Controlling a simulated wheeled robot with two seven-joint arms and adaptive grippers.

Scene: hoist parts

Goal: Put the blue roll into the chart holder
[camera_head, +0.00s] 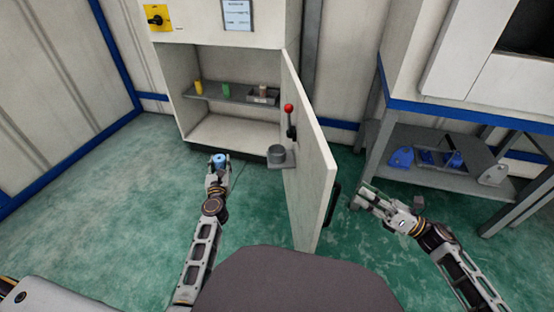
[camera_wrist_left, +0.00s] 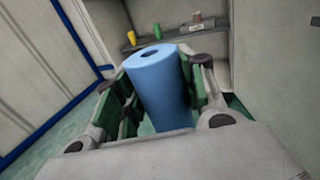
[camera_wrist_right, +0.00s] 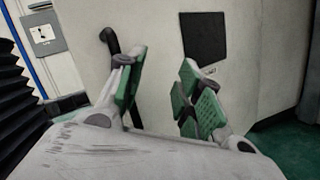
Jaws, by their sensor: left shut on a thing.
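The blue roll (camera_wrist_left: 162,88) stands upright between the fingers of my left gripper (camera_head: 219,168), which is shut on it. In the head view the top of the blue roll (camera_head: 219,160) shows in front of the open cabinet.
The cabinet door (camera_head: 312,165) stands open, with a red-knobbed lever (camera_head: 289,115) on it. The cabinet shelf (camera_head: 225,93) holds a yellow roll (camera_head: 198,88), a green roll (camera_head: 235,88) and a grey bin. A bench (camera_head: 440,165) with blue parts stands at right. The floor at left is free.

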